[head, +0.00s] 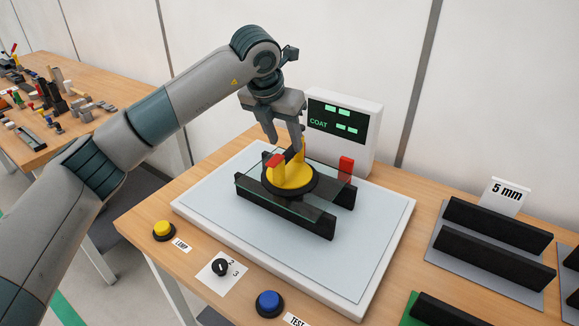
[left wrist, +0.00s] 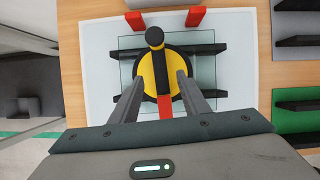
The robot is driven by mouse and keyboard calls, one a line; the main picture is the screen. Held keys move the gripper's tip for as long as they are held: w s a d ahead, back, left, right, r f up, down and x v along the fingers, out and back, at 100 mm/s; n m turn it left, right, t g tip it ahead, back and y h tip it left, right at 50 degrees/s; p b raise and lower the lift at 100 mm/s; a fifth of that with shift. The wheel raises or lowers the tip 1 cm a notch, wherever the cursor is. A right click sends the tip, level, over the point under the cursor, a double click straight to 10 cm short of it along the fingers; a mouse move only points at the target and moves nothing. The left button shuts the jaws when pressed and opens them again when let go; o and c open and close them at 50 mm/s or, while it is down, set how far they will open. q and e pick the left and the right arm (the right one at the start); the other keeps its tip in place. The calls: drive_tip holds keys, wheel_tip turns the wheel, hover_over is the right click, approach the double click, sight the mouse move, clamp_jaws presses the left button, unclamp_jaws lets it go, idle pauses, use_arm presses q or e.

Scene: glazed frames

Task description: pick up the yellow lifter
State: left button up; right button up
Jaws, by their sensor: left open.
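The yellow lifter (head: 291,179) is a yellow disc with a black rim, a raised handle and a red tab. It rests on a clear glass pane (head: 328,184) lying across black rails. My left gripper (head: 284,143) is open above the lifter, with its fingers pointing down. In the left wrist view the lifter (left wrist: 174,70) shows between the fingers of the gripper (left wrist: 160,80), one on each side of its dark handle. I cannot tell whether the fingers touch it. My right gripper is not in view.
The rails stand on a white plate (head: 225,205). A box with a COAT display (head: 343,120) stands behind. Yellow (head: 163,230) and blue (head: 269,303) buttons and a black dial (head: 220,267) line the front. Black-railed racks (head: 490,262) stand right, by a 5 mm card (head: 506,194).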

sight(289, 150)
use_arm(q)
drive_tip(key=shift+w+d+f+p, duration=0.1)
drive_tip(key=shift+f+p, duration=0.2)
drive_tip(key=shift+p, duration=0.05)
drive_tip(key=p+x, duration=0.1)
drive_tip(key=x, duration=0.2)
drive_tip(key=shift+w+f, duration=0.1)
drive_tip(key=shift+f, duration=0.25)
clamp_jaws()
drive_tip(key=shift+p, duration=0.3)
idle(0.8)
drive_tip(key=shift+w+r, duration=0.1)
drive_tip(key=shift+r, duration=0.05)
